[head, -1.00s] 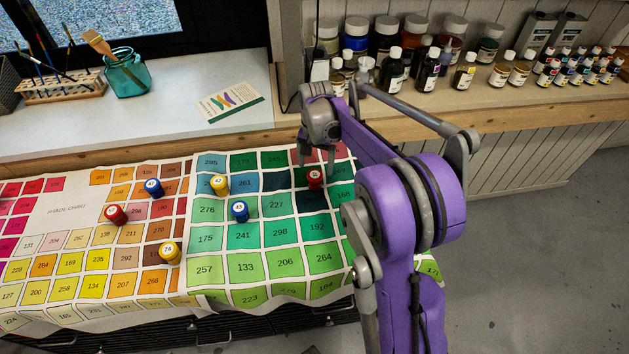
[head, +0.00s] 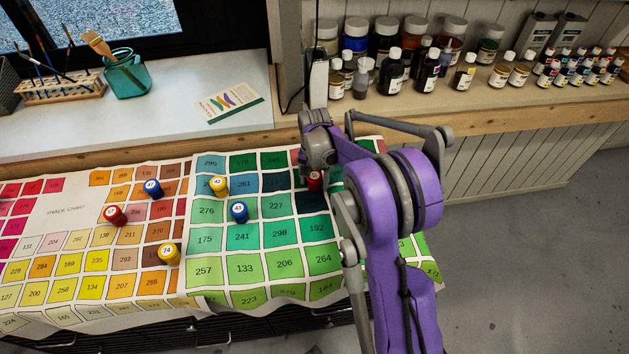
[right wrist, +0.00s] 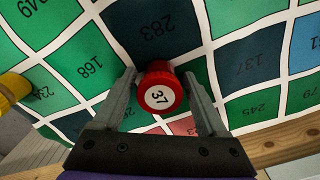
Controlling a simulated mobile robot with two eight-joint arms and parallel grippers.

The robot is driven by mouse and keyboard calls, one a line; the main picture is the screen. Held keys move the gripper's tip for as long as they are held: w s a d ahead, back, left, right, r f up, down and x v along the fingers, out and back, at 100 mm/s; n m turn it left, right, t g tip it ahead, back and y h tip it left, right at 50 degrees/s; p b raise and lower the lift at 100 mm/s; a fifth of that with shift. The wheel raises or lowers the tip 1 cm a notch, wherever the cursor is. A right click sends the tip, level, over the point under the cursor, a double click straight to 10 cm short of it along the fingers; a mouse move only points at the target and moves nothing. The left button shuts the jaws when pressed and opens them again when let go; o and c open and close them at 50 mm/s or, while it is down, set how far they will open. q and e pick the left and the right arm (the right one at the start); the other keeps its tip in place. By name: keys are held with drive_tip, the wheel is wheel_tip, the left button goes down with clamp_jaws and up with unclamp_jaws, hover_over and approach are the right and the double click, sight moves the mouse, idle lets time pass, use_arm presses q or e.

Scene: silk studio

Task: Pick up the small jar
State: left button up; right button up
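A small red jar (head: 315,182) with a white lid label stands on the shade chart, partly hidden by my right gripper in the head view. In the right wrist view the red jar (right wrist: 160,92) reads 37. My right gripper (right wrist: 159,78) is open, with one finger on each side of this jar and narrow gaps showing. Other small jars stand on the chart: yellow 42 (head: 219,185), blue 43 (head: 239,212), blue 47 (head: 153,189), another red one (head: 115,216) and yellow 74 (head: 169,254). My left gripper is out of view.
The printed shade chart (head: 70,228) drapes over the table. A wooden ledge with paint bottles (head: 395,72) runs behind my right arm. A leaflet (head: 229,105), a teal glass pot (head: 127,78) and a brush rack (head: 60,90) stand further left.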

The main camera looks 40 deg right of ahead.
clamp_jaws()
drive_tip(key=shift+r, duration=0.15)
